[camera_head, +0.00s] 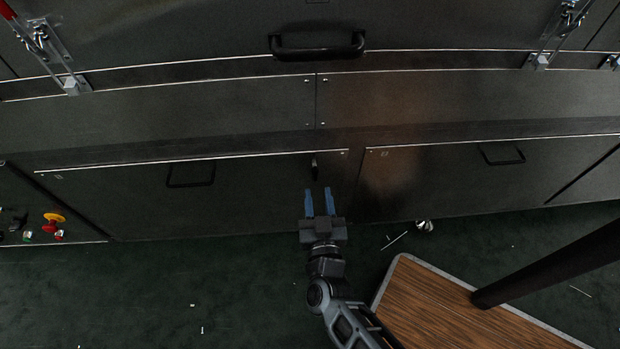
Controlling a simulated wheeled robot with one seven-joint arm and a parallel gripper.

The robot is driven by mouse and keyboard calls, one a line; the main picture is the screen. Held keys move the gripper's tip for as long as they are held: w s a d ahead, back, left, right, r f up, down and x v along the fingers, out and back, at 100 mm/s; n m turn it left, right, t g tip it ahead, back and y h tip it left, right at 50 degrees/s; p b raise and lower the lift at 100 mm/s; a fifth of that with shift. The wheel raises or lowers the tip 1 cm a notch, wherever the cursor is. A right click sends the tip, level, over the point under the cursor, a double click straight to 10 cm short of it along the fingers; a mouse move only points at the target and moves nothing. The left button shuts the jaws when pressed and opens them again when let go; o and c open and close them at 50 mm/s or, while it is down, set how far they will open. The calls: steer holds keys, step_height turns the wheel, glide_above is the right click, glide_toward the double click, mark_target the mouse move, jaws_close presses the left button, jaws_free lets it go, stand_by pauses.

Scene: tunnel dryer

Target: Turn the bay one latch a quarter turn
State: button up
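The bay one latch seems to be the small dark, roughly upright tab (314,168) near the upper right corner of the left lower door (120,205). My gripper (320,203) is just below the tab in the picture. Its two blue fingers are apart and point up toward the tab, with nothing visible between them. The fingertips look separate from the tab; the depth gap is hard to judge. The door looks closed and has a black handle (190,174); its corner mark is too small to read.
A right lower door (450,185) has its own handle (502,154). A red and yellow button (53,219) sits at far left. A wood-topped platform (440,305) with a dark post (550,265) stands at lower right. Green floor (180,290) at lower left is mostly clear, with small scraps.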

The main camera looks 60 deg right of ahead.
mark_target(316, 176)
steer(key=x, duration=0.6)
steer(key=shift+b, duration=0.3)
jaws_close()
